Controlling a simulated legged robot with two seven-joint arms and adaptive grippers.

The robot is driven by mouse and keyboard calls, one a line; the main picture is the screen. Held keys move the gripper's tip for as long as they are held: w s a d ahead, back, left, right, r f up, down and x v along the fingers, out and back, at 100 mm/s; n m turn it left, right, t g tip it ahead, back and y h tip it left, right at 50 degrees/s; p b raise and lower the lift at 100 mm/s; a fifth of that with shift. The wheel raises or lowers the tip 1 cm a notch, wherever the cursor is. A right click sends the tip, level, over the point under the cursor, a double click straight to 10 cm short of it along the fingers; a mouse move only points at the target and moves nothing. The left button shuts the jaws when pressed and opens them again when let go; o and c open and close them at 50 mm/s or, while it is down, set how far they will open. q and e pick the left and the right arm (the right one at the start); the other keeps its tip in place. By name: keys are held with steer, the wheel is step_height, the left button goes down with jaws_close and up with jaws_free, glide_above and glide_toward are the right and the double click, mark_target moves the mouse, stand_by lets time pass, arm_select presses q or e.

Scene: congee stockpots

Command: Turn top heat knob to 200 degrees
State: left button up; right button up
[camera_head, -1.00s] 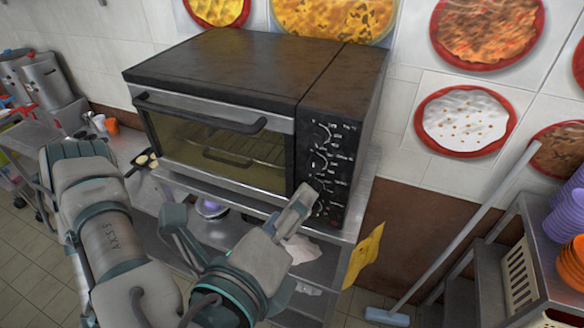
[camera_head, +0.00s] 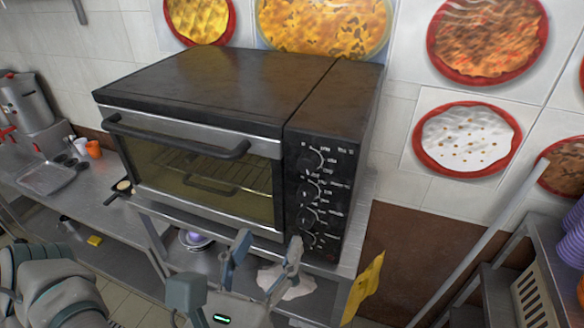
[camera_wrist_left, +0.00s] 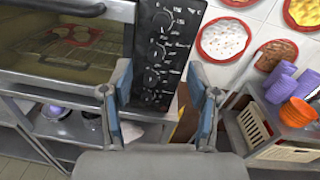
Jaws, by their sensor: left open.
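The toaster oven (camera_head: 200,75) stands on a metal shelf, its door shut. Its dark control panel on the right carries several knobs in a column. The top heat knob (camera_head: 313,159) is the uppermost; it also shows in the left wrist view (camera_wrist_left: 162,19). The small print around it is too fine to read. My left gripper (camera_head: 267,258) is open and empty, below and in front of the panel, its fingers pointing up. In the left wrist view the fingers (camera_wrist_left: 162,88) stand on either side of the lower panel, apart from the knobs. My right gripper is not in view.
The oven's door handle (camera_head: 175,138) juts out left of the panel. A yellow sheet (camera_head: 365,287) hangs at the shelf's right. Purple and orange bowls (camera_wrist_left: 288,88) stand on a rack at the right. Crumpled white cloth (camera_head: 287,283) lies below the oven.

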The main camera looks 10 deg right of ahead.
arm_select(q)
steer(key=w+p, duration=0.1)
steer(key=p, duration=0.8)
glide_toward(306, 169)
steer(key=p+x, duration=0.2)
steer(key=x, duration=0.6)
steer(key=shift+w+r, duration=0.1)
steer(key=shift+w, duration=0.15)
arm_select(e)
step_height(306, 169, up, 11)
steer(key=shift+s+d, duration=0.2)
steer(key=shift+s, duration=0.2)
arm_select(q)
steer(key=shift+d, duration=0.1)
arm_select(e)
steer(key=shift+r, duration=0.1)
arm_select(q)
steer(key=shift+c, duration=1.2)
jaws_close()
